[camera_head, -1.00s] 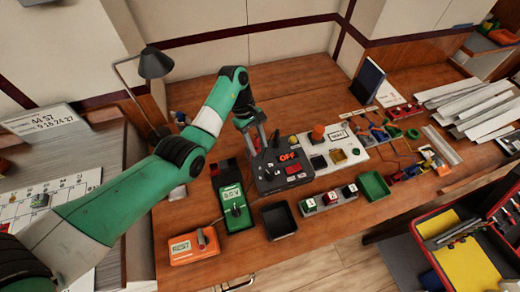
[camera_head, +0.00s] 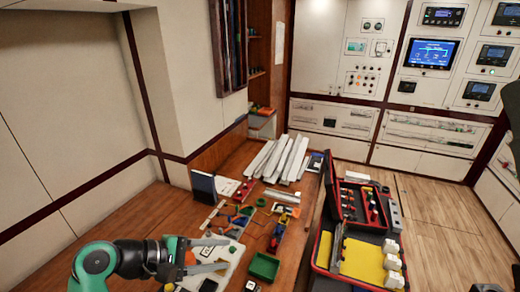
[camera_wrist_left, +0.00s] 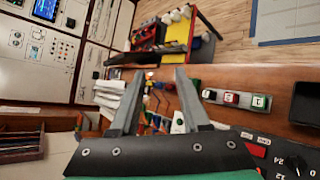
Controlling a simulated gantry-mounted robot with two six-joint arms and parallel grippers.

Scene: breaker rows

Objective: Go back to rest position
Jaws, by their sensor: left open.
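My left gripper (camera_head: 228,255) is at the lower left of the head view, with its two fingers spread and pointing right over the wooden workbench (camera_head: 152,208). In the left wrist view the same gripper (camera_wrist_left: 160,72) shows two grey fingers apart, with nothing between them. In that view, part of the panel with the black knob (camera_wrist_left: 295,160) shows at the lower right, apart from the fingers. My right gripper is not in view.
A green tray (camera_head: 264,266), loose wires and white trunking strips (camera_head: 280,158) lie on the bench. An open red-edged toolbox (camera_head: 322,256) with a yellow insert stands to the right. Cabinets with screens (camera_head: 432,53) line the back wall. Wood floor (camera_head: 440,240) is open at right.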

